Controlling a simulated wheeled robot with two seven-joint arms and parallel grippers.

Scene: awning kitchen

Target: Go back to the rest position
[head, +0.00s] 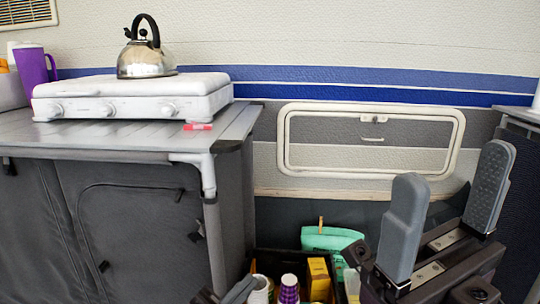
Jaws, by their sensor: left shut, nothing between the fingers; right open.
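My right gripper (450,172) is at the lower right, large in the view. Its two grey fingers point up and stand wide apart, with nothing between them. My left gripper (236,292) shows only as a dark tip at the bottom edge, in front of the crate. It is shut and nothing shows in it; the rest of it is out of view. Neither gripper appears to be holding anything.
A grey cabinet (130,220) at left bears a white stove (135,98) with a kettle (147,60), and a purple mug (33,68). A dark crate (262,259) below holds cups, a yellow box (318,279) and a teal bag (330,240). A wall hatch (372,140) is behind.

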